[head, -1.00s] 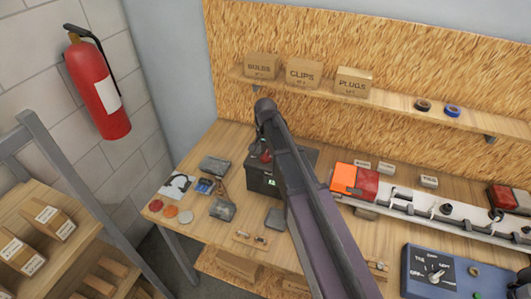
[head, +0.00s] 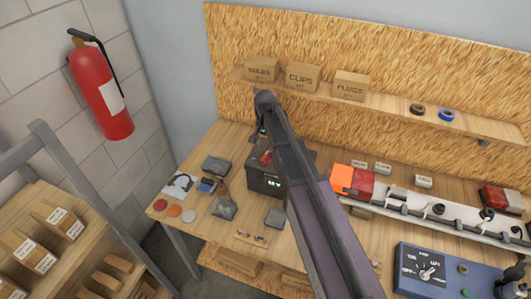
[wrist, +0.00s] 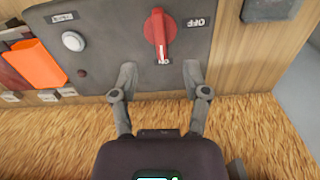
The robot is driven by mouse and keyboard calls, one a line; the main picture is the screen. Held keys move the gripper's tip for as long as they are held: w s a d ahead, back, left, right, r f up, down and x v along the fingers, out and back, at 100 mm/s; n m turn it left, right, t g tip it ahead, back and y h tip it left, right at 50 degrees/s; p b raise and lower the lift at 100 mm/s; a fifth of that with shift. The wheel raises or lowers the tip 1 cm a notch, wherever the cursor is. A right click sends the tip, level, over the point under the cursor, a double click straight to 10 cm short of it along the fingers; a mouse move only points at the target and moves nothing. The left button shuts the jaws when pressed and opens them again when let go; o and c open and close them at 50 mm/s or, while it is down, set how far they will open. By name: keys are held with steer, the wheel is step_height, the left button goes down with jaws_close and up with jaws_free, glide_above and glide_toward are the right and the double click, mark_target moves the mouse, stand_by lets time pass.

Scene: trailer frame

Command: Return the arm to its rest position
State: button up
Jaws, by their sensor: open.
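My gripper (wrist: 158,76) is open and empty in the wrist view, its two fingers spread at the near edge of a dark grey panel. A red rotary knob (wrist: 159,35) on the panel lies beyond the fingertips, apart from them. Its narrow end is at the ON label, and an OFF label is to its right. In the head view my arm (head: 310,185) crosses the bench, and its gripper end is hidden. A dark box with a green lit display (head: 267,183) stands partly behind the arm.
A white light bar (head: 425,209) and a blue dial box (head: 430,267) lie to the right on the bench. A shelf with cardboard boxes (head: 302,77) is behind. A fire extinguisher (head: 98,85) hangs at left, above a grey-framed rack (head: 70,155).

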steer(key=shift+r, duration=0.1)
stand_by(0.5)
steer(key=s+d+n, duration=0.5)
steer(key=s+d, duration=1)
steer(key=s, duration=0.3)
step_height(320, 180, down, 14)
steer(key=s+b, duration=0.1)
steer(key=b, duration=1.2)
steer(key=shift+s+r+b, duration=0.15)
steer(key=shift+s+b, duration=0.15)
steer(key=shift+s, duration=0.05)
